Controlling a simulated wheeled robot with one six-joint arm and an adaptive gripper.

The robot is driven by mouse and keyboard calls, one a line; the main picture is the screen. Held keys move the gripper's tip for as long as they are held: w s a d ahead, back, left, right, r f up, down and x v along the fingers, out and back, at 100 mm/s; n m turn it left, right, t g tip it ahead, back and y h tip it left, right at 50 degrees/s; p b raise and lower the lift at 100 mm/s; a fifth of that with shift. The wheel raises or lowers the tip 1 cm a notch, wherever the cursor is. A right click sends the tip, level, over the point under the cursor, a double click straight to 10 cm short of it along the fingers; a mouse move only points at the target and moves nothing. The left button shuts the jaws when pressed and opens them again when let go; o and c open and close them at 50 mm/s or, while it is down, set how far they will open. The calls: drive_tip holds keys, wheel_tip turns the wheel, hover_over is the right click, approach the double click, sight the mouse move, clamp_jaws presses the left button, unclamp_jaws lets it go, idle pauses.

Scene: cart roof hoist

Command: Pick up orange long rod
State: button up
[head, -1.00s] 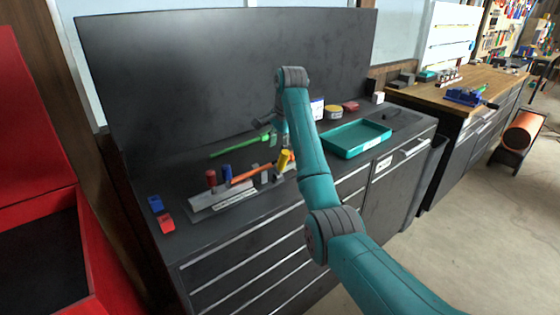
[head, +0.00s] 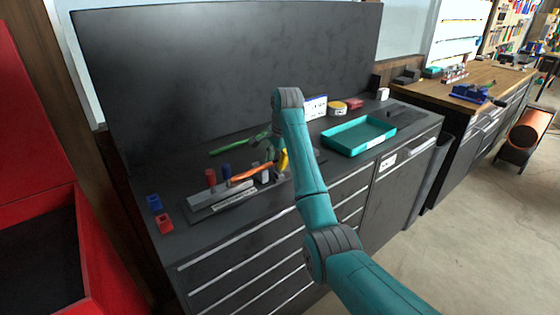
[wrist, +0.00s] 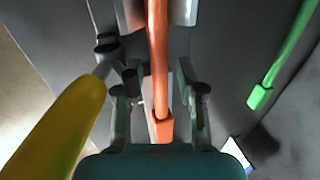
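The orange long rod (head: 250,174) lies on a grey rack on the dark worktop, tilted up to the right. In the wrist view the orange rod (wrist: 160,70) runs from the top edge down between my fingers, its blocky end nearest the palm. My gripper (wrist: 160,85) is open, with one finger on each side of the rod and visible gaps to both. In the head view my gripper (head: 272,150) is over the rod's right end and partly hides it. Whether the fingers are level with the rod is hard to tell.
A yellow handle (wrist: 60,125) stands close left of my fingers in the wrist view. A green rod (wrist: 285,60) lies to the right. Red and blue pieces stand on the grey rack (head: 225,199). A teal tray (head: 358,152) sits right, and a dark panel rises behind.

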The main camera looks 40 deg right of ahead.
clamp_jaws()
drive_tip(key=shift+d, duration=0.1)
